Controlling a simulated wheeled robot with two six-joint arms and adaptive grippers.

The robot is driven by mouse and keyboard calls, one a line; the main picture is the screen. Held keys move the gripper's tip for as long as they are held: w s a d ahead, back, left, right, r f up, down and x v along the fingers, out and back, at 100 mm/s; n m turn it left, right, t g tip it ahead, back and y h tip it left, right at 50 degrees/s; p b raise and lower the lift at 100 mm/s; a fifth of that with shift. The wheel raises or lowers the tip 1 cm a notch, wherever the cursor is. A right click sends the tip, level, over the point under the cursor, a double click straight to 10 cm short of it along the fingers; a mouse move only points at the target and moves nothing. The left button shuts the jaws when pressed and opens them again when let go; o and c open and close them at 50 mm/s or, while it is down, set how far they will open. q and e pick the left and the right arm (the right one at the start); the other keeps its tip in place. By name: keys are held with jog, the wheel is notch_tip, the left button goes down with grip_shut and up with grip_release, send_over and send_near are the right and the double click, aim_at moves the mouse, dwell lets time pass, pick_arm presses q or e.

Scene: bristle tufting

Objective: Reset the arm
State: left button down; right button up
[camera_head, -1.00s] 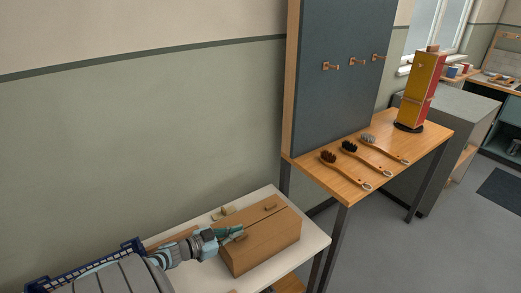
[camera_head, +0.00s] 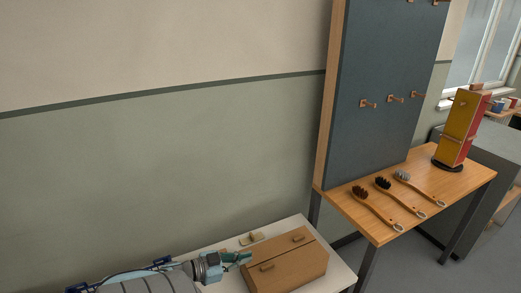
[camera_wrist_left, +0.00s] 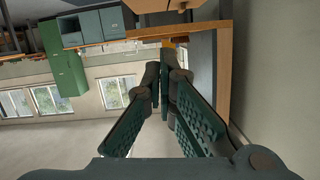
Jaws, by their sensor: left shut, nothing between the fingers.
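My left arm comes in low from the left in the head view. Its left gripper (camera_head: 240,257) has dark green fingers and is at the left end of a wooden box, shut and empty. I cannot tell whether it touches the box. The left wrist view shows the same gripper (camera_wrist_left: 163,68) from behind, its two ribbed fingers drawn together at the tips with nothing between them. My right gripper is not in view.
The wooden box (camera_head: 303,268) with small handles sits on a white table (camera_head: 337,272). Several brushes (camera_head: 385,194) lie on a higher wooden table (camera_head: 362,220) under a dark board (camera_head: 385,130) with hooks. A yellow and red tower (camera_head: 460,130) stands there too. A plain wall (camera_head: 170,180) is behind.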

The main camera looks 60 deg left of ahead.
pick_arm(q)
jog(key=v, duration=0.3)
jog(key=shift+a, duration=0.1)
jog(key=shift+f, duration=0.1)
